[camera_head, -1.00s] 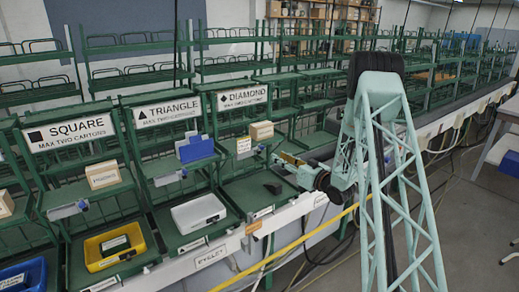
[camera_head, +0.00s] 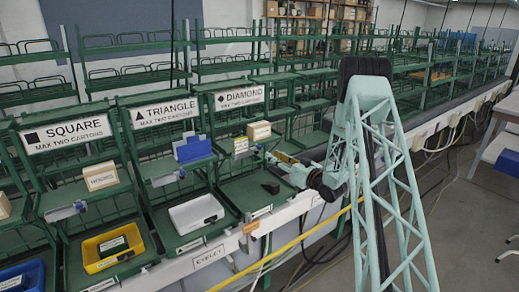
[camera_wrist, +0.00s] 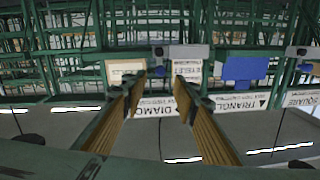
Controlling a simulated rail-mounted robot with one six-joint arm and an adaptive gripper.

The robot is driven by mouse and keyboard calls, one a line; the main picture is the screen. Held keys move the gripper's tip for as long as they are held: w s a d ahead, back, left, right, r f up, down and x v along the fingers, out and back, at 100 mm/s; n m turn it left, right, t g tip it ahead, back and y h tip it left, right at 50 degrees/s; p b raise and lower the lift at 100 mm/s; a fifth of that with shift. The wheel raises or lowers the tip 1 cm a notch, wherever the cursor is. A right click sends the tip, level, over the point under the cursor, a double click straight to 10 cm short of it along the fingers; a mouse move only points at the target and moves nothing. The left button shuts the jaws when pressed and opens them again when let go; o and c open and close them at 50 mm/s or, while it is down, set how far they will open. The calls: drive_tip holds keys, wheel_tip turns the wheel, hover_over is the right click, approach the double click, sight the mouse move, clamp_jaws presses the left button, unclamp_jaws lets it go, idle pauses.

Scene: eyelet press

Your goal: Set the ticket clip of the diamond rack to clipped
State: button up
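The diamond rack has a white sign "DIAMOND" (camera_head: 239,97) above its shelf. A white ticket (camera_head: 241,145) hangs at the shelf's front left. In the wrist view the ticket (camera_wrist: 188,69) reads partly "EYELET", upside down, with the grey ticket clip (camera_wrist: 182,51) at its edge. I cannot tell whether the clip is shut. My gripper (camera_head: 268,157) is just right of and in front of this shelf. In the wrist view its two long ochre-padded fingers (camera_wrist: 158,88) stand apart with nothing between them. The ticket is ahead, near the right fingertip.
A tan carton (camera_head: 259,130) stands on the diamond shelf, right of the ticket. The triangle rack (camera_head: 165,113) holds a blue bin (camera_head: 194,149); the square rack (camera_head: 66,133) is further left. Below are a white tray (camera_head: 196,214), a yellow tray (camera_head: 112,248) and a black block (camera_head: 271,187).

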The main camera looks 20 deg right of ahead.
sight(259, 148)
drive_tip(key=shift+p+x, duration=0.7)
drive_tip(key=shift+x, duration=4.9)
drive_tip(key=c, duration=0.9)
